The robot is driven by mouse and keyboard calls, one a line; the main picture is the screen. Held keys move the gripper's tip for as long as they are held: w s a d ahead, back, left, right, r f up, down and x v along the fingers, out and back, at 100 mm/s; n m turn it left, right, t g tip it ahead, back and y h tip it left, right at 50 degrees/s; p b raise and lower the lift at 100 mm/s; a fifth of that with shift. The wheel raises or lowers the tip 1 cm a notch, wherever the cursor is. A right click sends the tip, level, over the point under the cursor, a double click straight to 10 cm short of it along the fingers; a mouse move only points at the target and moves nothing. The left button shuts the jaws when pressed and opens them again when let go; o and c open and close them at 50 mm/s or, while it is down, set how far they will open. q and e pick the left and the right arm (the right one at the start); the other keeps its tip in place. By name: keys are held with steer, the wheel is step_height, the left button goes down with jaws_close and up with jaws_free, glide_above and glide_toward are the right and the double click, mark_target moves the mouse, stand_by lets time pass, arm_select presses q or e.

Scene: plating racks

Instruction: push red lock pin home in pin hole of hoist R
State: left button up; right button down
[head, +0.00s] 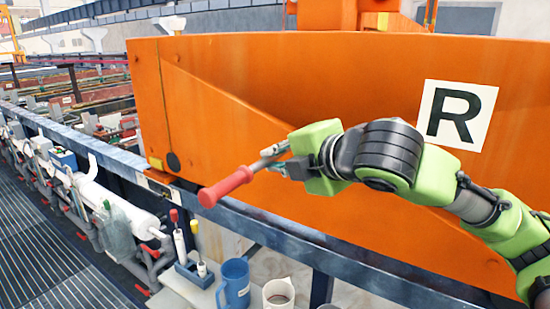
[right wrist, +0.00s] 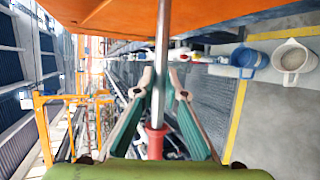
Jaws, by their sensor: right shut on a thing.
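The red lock pin (head: 226,187) has a red grip and a bare metal shaft. My right gripper (head: 275,160) is shut on it, and the red grip points down and left in the head view. In the right wrist view the metal shaft (right wrist: 163,40) runs up between the fingers of my right gripper (right wrist: 164,92), with the red grip below. Hoist R (head: 290,80) is a large orange body with a black R on a white plate. A dark round spot (head: 173,162) shows at its lower left; I cannot tell whether it is the pin hole. My left gripper is out of view.
A blue rail (head: 290,242) runs below the hoist. A small holder (head: 192,272) with red-topped and yellow-topped tools, a blue mug (head: 234,284) and a white mug (head: 279,294) stand below it. A grated walkway (head: 50,250) lies at left.

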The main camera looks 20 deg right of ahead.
steer(key=shift+r+p, duration=0.15)
steer(key=shift+p, duration=0.55)
stand_by(0.8)
steer(key=shift+w+d+p, duration=0.4)
steer(key=shift+w+d, duration=0.5)
steer(key=shift+d, duration=0.3)
steer(key=shift+w+d+p, duration=0.4)
steer(key=shift+w+d, duration=0.5)
steer(key=shift+d, duration=0.25)
stand_by(0.5)
steer(key=shift+w+d+p, duration=0.7)
steer(key=shift+w+d, duration=0.25)
steer(key=shift+d, duration=0.25)
steer(key=shift+w+d+p, duration=0.7)
steer(key=shift+w+d, duration=0.2)
steer(key=shift+d, duration=0.25)
steer(key=shift+w+d, duration=0.25)
steer(key=shift+d, duration=0.05)
steer(key=shift+r+p, duration=0.1)
steer(key=shift+p, duration=0.3)
steer(key=c, duration=2)
jaws_free()
